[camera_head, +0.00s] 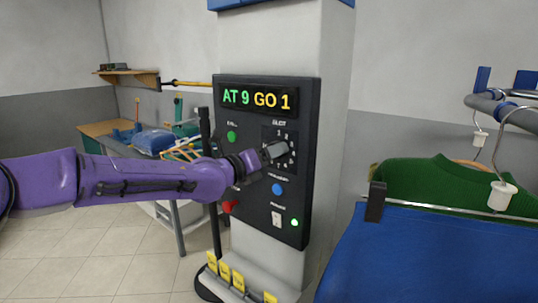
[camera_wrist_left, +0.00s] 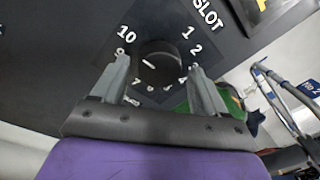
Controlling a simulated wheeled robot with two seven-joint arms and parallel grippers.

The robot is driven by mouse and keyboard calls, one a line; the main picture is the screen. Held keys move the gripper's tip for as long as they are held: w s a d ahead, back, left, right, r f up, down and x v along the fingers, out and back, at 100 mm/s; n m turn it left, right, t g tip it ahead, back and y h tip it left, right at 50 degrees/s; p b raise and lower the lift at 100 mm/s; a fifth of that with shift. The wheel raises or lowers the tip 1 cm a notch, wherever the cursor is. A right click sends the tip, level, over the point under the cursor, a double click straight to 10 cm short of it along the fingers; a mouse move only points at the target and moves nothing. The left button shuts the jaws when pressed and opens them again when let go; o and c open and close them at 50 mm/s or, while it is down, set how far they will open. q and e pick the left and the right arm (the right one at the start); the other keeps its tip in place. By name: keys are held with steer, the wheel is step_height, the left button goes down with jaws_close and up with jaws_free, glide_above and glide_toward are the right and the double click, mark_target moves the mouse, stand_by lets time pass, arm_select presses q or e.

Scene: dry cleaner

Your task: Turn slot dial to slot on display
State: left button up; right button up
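The black control panel (camera_head: 262,208) on the column has a display (camera_head: 257,98) reading "AT 9 GO 1". The round black slot dial (camera_wrist_left: 160,66) shows in the left wrist view, ringed by white numbers, with 10 at upper left and 1 and 2 at right. Its white pointer mark is on the left part of its face. My left gripper (camera_wrist_left: 158,70) is open, with one finger on each side of the dial and small gaps apparent; contact is not clear. In the head view the left gripper (camera_head: 275,152) covers most of the dial. My right gripper is out of view.
The panel also has a green button (camera_head: 232,137), a blue button (camera_head: 277,189), a red knob (camera_head: 230,206) and a white switch (camera_head: 277,219). Hanging green (camera_head: 440,180) and blue garments (camera_head: 430,255) crowd the right. A table with folded items (camera_head: 152,141) stands behind my left arm.

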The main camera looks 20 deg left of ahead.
arm_select(q)
steer(key=c, duration=0.8)
steer(key=shift+f, duration=0.1)
